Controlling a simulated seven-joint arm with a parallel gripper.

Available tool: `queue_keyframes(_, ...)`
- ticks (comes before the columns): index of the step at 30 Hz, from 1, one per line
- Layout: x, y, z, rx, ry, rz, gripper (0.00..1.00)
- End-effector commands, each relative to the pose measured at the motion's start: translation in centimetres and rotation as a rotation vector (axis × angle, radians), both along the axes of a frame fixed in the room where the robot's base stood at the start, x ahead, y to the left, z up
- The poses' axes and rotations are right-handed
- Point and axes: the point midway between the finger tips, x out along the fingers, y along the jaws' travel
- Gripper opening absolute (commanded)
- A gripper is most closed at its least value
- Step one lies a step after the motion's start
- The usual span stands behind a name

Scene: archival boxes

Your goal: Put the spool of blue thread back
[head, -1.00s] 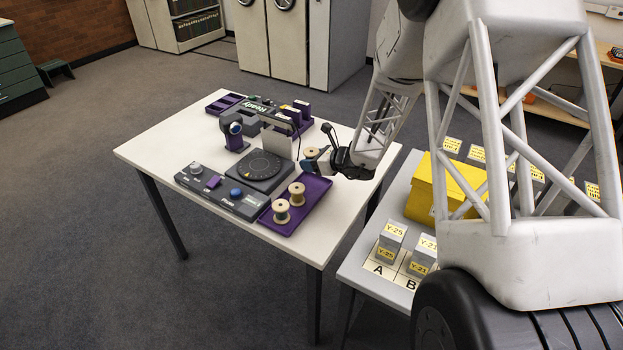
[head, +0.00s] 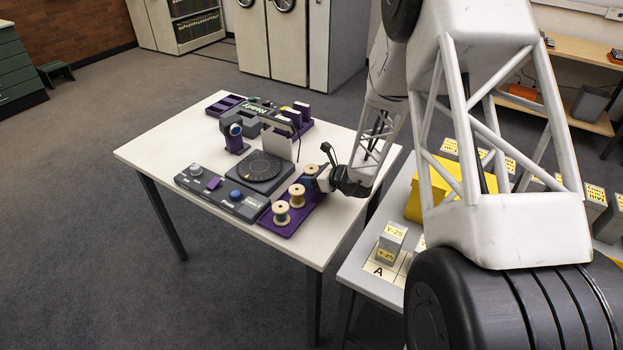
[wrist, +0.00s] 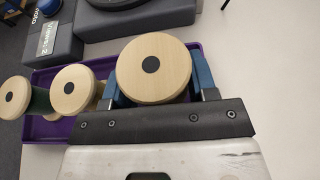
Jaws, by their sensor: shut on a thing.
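My gripper (head: 314,178) is shut on a wooden spool (head: 311,168). In the wrist view the spool's pale round top (wrist: 153,68) is upright between the blue fingers. Its thread is mostly hidden, so I cannot tell its colour apart from the blue fingers. It is at the far end of the purple tray (head: 312,213), in line with two other spools. A tan-looking spool (head: 297,196) stands in the middle, and a spool with green thread (head: 281,213) stands at the near end. I cannot tell whether the held spool touches the tray.
Left of the tray are a turntable device (head: 257,168) and a control panel (head: 222,193). A purple rack (head: 222,105) stands at the back of the white table (head: 160,150). On the grey table at right are a yellow box (head: 424,192) and labelled small boxes (head: 390,241).

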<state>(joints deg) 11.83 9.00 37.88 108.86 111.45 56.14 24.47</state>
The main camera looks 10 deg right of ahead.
Motion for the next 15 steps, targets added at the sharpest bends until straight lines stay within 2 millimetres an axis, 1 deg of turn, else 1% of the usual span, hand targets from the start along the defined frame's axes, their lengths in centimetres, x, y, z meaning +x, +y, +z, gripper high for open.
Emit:
queue_keyframes(3,0.04,-0.01,-0.65,0.001,-0.001,0.0,0.26)
queue_keyframes(15,0.03,-0.01,-0.9,0.0,0.0,-0.001,0.26)
